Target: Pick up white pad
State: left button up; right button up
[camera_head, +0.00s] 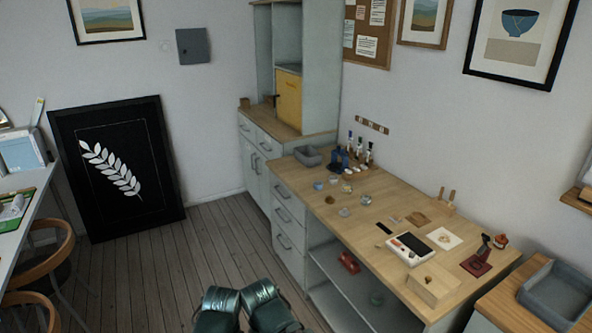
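A white square pad (453,235) lies flat on the right part of the wooden workbench, with a small brownish thing on its middle. Left of it is a white-framed tray or device (397,252) with a dark top; I cannot tell exactly what it is. Two dark green parts at the bottom centre look like my own arm links. Neither of my grippers shows, and both arm parts are well away from the pad.
The workbench (345,233) also holds a wooden block (432,290), a dark red stand (476,265), small bowls, bottles and a grey bin (309,156). A grey tray (556,297) sits at the right. The floor (140,285) left of the bench is clear.

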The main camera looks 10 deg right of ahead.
aim_at(395, 217)
jog(key=i+j, duration=0.1)
jog(key=i, duration=0.35)
jog(key=i+j+z, duration=0.15)
jog(key=i, duration=0.3)
jog(key=i+j+z, duration=0.25)
jog(key=i+z, duration=0.25)
jog(key=i+j+z, duration=0.2)
jog(key=j+z, duration=0.3)
jog(key=i+j+z, duration=0.3)
jog(key=z, duration=0.15)
jog(key=i+j+z, duration=0.15)
jog(key=j+z, duration=0.15)
jog(key=j, duration=0.2)
jog(key=i+j+z, duration=0.1)
jog(key=j+z, duration=0.2)
jog(key=j, duration=0.2)
jog(key=j+z, duration=0.25)
jog(key=j, duration=0.25)
